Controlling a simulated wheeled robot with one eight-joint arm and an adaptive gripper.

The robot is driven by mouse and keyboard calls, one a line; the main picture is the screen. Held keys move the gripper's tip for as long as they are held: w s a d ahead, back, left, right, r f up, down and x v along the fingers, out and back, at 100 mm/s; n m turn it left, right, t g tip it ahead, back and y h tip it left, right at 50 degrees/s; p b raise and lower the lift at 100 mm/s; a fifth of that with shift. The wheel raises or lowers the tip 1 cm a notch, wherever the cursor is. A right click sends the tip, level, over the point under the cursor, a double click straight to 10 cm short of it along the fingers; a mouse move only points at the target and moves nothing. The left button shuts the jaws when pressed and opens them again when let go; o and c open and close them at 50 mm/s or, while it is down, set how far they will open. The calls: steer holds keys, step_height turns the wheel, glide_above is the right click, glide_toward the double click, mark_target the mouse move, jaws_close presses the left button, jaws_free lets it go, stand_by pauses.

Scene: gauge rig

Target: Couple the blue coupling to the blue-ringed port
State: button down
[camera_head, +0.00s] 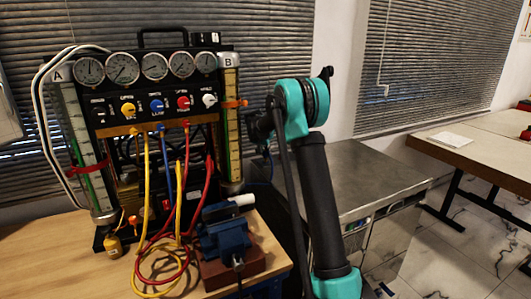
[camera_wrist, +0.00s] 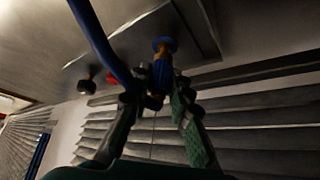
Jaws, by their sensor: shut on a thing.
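The blue coupling (camera_wrist: 159,76), a blue sleeve with brass, is between the fingertips of my gripper (camera_wrist: 156,101) in the wrist view. The gripper is shut on it. A blue hose runs from the upper left down to the fingers. A blue-ringed brass piece (camera_wrist: 163,44) shows just beyond the coupling, against a grey surface. It looks like the port, but I cannot tell whether the two touch. In the head view my gripper (camera_head: 258,130) is right of the gauge rig, partly hidden by my arm. The coupling cannot be made out there.
The gauge rig (camera_head: 155,105) stands on a wooden bench (camera_head: 60,255), with yellow, red and blue hoses hanging from its panel. A blue vise (camera_head: 225,235) is at its front right. A grey-topped cabinet (camera_head: 370,180) stands behind my arm. A dark knob (camera_wrist: 87,86) shows in the wrist view.

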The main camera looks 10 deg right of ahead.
steer(key=shift+f, duration=0.65)
stand_by(0.8)
steer(key=c, duration=1.6)
jaws_free()
steer(key=shift+o, duration=0.5)
steer(key=o, duration=0.5)
steer(key=shift+r, duration=0.1)
